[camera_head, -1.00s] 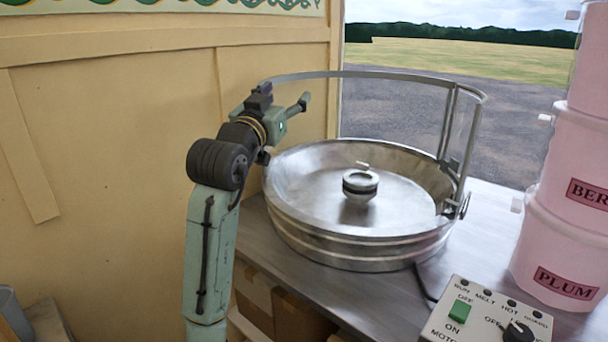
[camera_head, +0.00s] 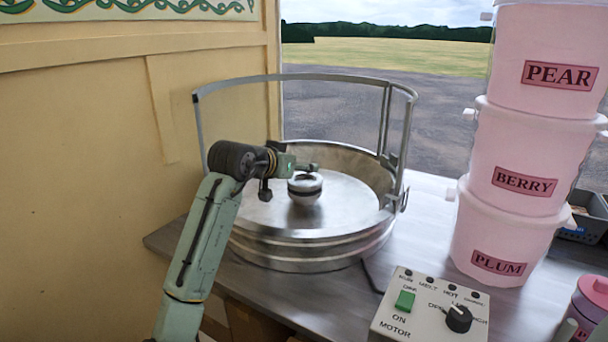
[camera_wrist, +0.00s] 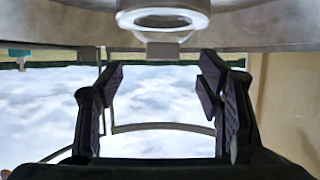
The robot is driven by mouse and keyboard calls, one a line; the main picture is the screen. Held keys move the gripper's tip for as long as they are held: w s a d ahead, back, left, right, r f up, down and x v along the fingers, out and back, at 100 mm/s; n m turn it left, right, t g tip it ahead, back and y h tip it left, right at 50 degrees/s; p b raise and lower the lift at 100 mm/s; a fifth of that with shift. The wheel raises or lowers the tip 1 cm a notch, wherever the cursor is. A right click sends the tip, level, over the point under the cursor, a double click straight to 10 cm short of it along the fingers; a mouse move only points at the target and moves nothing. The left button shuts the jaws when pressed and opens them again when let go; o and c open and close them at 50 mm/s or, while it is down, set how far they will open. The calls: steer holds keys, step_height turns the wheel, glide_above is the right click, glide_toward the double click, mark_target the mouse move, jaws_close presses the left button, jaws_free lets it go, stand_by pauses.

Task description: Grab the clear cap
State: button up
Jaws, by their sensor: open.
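The steel spinner head (camera_head: 305,190) stands in the middle of the round pan (camera_head: 345,215), with a pale ring around a dark centre on top. My gripper (camera_head: 300,168) is just above and slightly left of the head, over the pan. The wrist view looks upside down, with sky at the bottom. There my gripper (camera_wrist: 162,75) shows two dark fingers spread apart with nothing between them. The pale ring of the head (camera_wrist: 162,18) lies beyond the fingertips, at the top centre.
A metal guard rail (camera_head: 400,130) curves around the back of the pan. A control box (camera_head: 390,325) stands in front on the steel counter (camera_head: 425,215). The wooden wall (camera_head: 90,180) is at the left.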

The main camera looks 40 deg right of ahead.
mark_target(305, 173)
steer(key=p+x, duration=0.1)
steer(key=x, duration=0.3)
steer(key=shift+w+d+f, duration=0.15)
steer(key=shift+w+f, duration=0.05)
steer(key=c, duration=1.4)
